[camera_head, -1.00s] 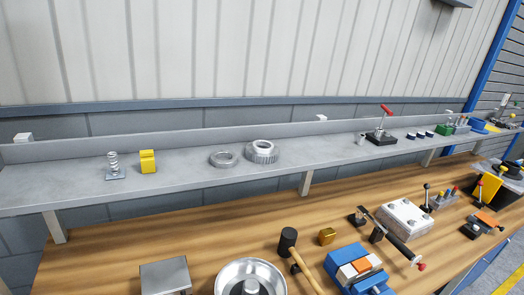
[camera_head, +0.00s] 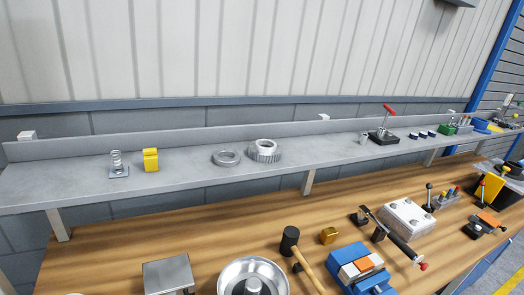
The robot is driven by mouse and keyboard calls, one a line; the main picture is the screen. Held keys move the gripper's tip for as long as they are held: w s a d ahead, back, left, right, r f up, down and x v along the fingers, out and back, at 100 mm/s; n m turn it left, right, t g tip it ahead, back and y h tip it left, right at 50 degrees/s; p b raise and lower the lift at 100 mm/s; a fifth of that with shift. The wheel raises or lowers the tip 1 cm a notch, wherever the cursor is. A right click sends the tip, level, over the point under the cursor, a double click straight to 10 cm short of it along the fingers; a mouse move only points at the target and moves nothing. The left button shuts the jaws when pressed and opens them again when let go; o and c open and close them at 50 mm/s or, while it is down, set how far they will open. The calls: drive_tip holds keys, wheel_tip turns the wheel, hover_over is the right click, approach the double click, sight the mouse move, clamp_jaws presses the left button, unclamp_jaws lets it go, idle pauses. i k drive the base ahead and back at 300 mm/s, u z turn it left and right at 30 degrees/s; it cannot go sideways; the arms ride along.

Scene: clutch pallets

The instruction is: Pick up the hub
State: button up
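A grey metal ring with teeth round its outside (camera_head: 265,152), which looks like the hub, lies flat on the grey shelf (camera_head: 75,190), near the middle of the view. A lower, smoother metal ring (camera_head: 226,158) lies close to its left. My gripper is not in view, so its state does not show.
A spring on a plate (camera_head: 117,164) and a yellow block (camera_head: 150,160) stand left on the shelf. A red-handled clamp (camera_head: 384,134) stands right. On the wooden bench below are a round metal dish (camera_head: 229,274), a mallet (camera_head: 289,240) and a blue vise (camera_head: 352,256).

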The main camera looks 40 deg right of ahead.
sight(263, 150)
drive_tip(key=u, duration=2.45)
drive_tip(key=k, duration=1.25)
drive_tip(key=z, duration=1.75)
drive_tip(key=i, duration=1.05)
